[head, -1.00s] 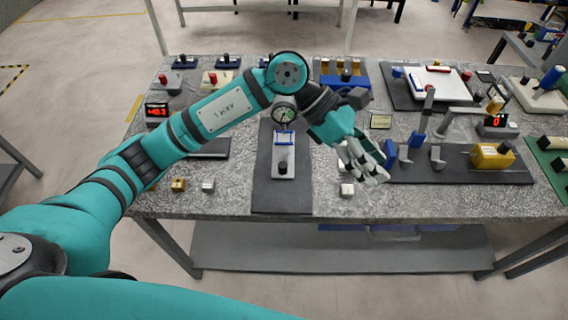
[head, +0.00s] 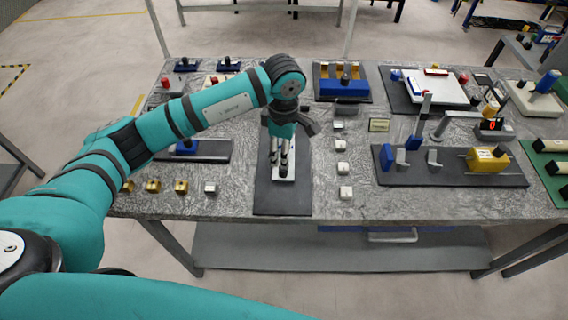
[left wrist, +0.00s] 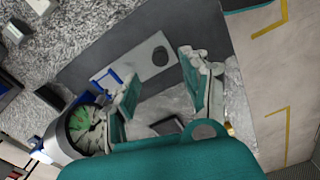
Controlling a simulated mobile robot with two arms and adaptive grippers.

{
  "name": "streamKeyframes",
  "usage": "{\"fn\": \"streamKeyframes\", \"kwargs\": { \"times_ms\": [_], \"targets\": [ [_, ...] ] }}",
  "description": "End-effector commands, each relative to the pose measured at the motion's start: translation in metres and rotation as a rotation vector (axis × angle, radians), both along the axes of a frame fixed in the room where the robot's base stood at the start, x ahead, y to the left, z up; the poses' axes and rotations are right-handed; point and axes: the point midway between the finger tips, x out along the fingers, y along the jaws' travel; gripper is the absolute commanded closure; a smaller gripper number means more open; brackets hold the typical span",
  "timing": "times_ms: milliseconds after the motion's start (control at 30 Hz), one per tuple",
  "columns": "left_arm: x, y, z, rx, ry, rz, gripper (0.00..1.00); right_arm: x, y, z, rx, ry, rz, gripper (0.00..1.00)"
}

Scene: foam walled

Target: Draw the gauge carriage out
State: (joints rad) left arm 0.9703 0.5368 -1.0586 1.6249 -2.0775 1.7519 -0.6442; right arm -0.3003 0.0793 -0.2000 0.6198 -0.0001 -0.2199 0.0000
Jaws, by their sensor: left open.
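The gauge carriage (head: 284,176) is a pale plate on a dark base plate (head: 282,203), near the middle of the bench. In the left wrist view, the carriage (left wrist: 133,64) carries a round black knob (left wrist: 160,56) and a blue bracket (left wrist: 107,78). The dial gauge (left wrist: 82,126), with a green face, stands beside it. My right gripper is not in view.
Small white blocks (head: 341,168) stand in a row just right of the base plate. Brass blocks (head: 153,186) line the bench's front left. A dark fixture with a yellow block (head: 482,158) lies right, and a blue fixture (head: 343,87) behind.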

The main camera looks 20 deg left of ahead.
Motion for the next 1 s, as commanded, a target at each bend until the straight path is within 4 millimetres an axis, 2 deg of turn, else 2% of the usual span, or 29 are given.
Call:
{"fn": "streamKeyframes", "kwargs": {
  "times_ms": [200, 400, 767, 833, 1000],
  "targets": [
    [-0.001, -0.001, -0.043, -0.001, 0.004, 0.001, 0.53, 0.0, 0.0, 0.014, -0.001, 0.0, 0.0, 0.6],
    [0.0, -0.001, -0.068, -0.002, 0.002, 0.0, 0.53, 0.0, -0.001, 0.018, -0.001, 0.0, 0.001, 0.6],
    [0.0, -0.001, -0.075, -0.002, 0.0, -0.001, 0.53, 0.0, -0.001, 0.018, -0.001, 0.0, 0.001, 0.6],
    [0.0, -0.001, -0.075, -0.002, 0.0, -0.001, 0.58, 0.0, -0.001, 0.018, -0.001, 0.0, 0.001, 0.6],
    [0.0, -0.001, -0.075, -0.002, 0.0, -0.001, 0.8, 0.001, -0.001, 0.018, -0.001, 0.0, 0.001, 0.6]
  ]
}}
